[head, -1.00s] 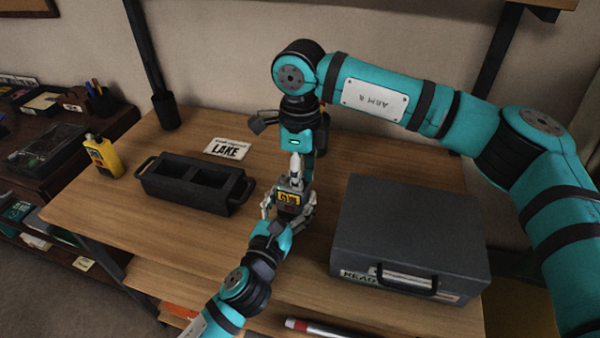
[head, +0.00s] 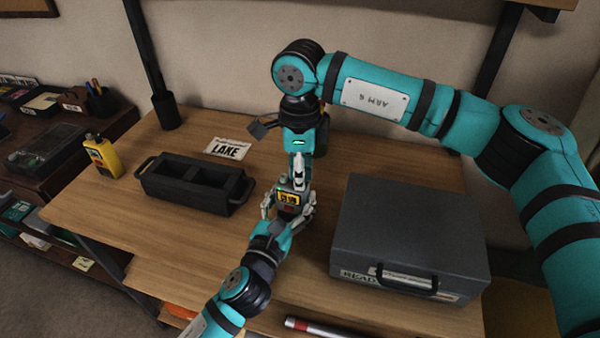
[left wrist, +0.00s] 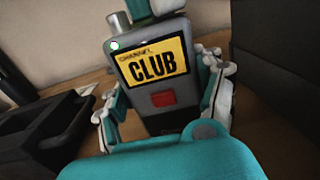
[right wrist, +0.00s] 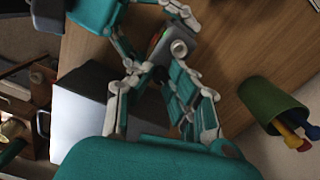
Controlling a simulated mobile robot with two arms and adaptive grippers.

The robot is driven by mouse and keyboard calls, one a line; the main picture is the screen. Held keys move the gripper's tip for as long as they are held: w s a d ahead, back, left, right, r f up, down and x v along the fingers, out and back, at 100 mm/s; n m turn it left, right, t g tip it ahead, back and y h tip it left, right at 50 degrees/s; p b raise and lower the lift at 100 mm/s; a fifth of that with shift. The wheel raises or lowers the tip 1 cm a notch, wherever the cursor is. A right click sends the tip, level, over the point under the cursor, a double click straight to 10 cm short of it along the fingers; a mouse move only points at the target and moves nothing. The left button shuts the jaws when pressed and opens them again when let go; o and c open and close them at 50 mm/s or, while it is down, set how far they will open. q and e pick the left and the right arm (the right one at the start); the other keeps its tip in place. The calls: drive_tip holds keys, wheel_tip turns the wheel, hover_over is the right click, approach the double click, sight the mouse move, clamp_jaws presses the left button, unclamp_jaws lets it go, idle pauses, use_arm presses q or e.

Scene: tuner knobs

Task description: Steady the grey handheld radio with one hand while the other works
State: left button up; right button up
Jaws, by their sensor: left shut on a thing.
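The grey handheld radio (head: 288,199) stands upright near the middle of the table. In the left wrist view its yellow display (left wrist: 153,65) reads "CHANNEL CLUB", above a red button (left wrist: 163,99). My left gripper (head: 287,212) is shut on the radio, with fingers along both its sides. My right gripper (head: 298,180) points down at the radio's top, where the knobs are. In the right wrist view the right fingertips (right wrist: 150,76) come close together at the radio's top. I cannot tell whether they hold a knob.
A black two-compartment tray (head: 185,200) stands to the left, with a "LAKE" card (head: 228,148) behind it. A yellow device (head: 102,155) is at the far left. A grey case (head: 410,228) fills the right side. A green cup of tools (right wrist: 270,105) stands behind my right gripper.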

drive_tip(key=o, duration=0.5)
drive_tip(key=shift+c, duration=0.2)
wheel_tip(320, 180, up, 12)
idle(0.4)
